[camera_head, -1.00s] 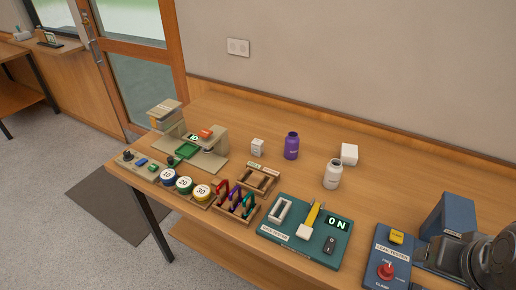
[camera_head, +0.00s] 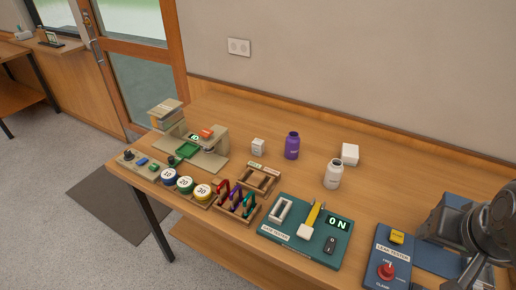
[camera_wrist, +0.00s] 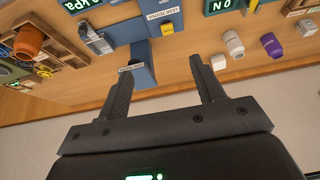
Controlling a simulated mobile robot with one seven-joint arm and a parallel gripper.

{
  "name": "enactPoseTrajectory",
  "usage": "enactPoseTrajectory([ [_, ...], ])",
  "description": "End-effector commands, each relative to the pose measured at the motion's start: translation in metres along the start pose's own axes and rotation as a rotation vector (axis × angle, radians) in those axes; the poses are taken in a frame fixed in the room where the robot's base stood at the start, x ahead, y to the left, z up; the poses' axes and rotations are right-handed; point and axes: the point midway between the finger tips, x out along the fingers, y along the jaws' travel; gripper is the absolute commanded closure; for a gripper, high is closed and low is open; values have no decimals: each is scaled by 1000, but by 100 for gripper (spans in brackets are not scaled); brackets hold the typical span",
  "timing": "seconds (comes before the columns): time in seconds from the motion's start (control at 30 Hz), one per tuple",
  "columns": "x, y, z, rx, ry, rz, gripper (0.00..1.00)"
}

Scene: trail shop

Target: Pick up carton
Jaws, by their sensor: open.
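Two white boxes could be the carton. A plain white box (camera_head: 349,154) stands at the back of the bench, behind the white bottle; it also shows in the wrist view (camera_wrist: 218,62). A smaller white box with faint print (camera_head: 258,147) stands left of the purple bottle; it shows at the upper right of the wrist view (camera_wrist: 306,27). My gripper (camera_wrist: 161,72) is open and empty, with nothing between its fingers except the bench and a blue block beyond. In the head view my arm is at the right edge, well apart from both boxes.
A white bottle (camera_head: 333,174) and a purple bottle (camera_head: 292,146) stand near the boxes. The gate tester (camera_head: 290,245) and leak tester (camera_head: 379,272) lie along the front. A rack of coloured carabiners (camera_head: 236,205) is left of them. The bench behind is mostly clear.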

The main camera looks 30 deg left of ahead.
Motion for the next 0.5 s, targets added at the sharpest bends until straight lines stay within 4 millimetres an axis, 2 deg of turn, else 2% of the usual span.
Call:
enactPoseTrajectory([
  [0.1,3,-18,-41,-6,-21,-10,38],
  [0.27,13,-47,-92,-5,-41,-18,38],
  [0.5,40,-107,-161,-5,-66,-25,38],
])
